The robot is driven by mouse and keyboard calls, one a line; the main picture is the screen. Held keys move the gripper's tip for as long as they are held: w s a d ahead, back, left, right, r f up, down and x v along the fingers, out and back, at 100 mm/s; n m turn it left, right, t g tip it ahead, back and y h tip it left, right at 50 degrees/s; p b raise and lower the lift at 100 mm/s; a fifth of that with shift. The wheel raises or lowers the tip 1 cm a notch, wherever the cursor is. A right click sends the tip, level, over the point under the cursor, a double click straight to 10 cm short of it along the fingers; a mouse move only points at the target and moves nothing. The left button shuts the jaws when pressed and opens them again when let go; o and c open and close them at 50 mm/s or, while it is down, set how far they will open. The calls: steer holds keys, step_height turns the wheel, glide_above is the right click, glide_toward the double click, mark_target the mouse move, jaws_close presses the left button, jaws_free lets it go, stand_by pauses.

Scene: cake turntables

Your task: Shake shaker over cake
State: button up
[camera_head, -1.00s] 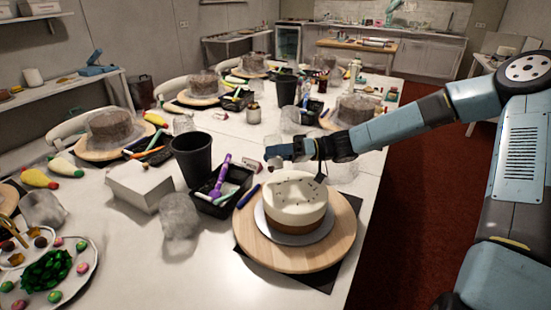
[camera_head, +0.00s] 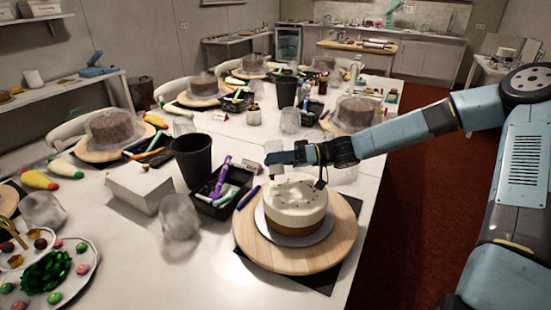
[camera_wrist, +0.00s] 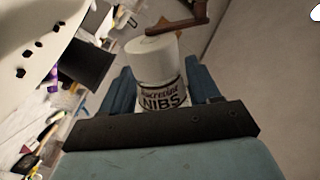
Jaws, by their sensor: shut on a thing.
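A two-layer cake (camera_head: 296,219), white on top and brown below, stands on a wooden turntable (camera_head: 335,248) near the table's front right. Dark specks lie on its white top. In the wrist view its speckled white surface (camera_wrist: 35,35) fills the upper left. My gripper (camera_head: 278,157) is just above the cake's far edge, apart from it. In the wrist view, my gripper's blue fingers (camera_wrist: 160,88) are shut on a white shaker (camera_wrist: 153,62) labelled NIBS, which looks tilted there. In the head view the shaker (camera_head: 272,146) is small and mostly hidden by the fingers.
Left of the cake are a black tray (camera_head: 207,208) of coloured tools, a white box (camera_head: 140,186), a black cup (camera_head: 192,158) and a clear glass (camera_head: 180,218). A plate of sweets (camera_head: 92,262) is at lower left. Other cakes (camera_head: 112,128) stand farther back.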

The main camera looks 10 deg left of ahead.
steer(key=shift+w+a+r, duration=0.1)
steer(key=shift+w+r, duration=0.25)
steer(key=shift+r, duration=0.15)
steer(key=shift+s+f, duration=0.4)
steer(key=shift+f, duration=0.1)
steer(key=shift+s+r+n, duration=0.1)
steer(key=shift+r+n, duration=0.05)
steer(key=shift+n, duration=0.25)
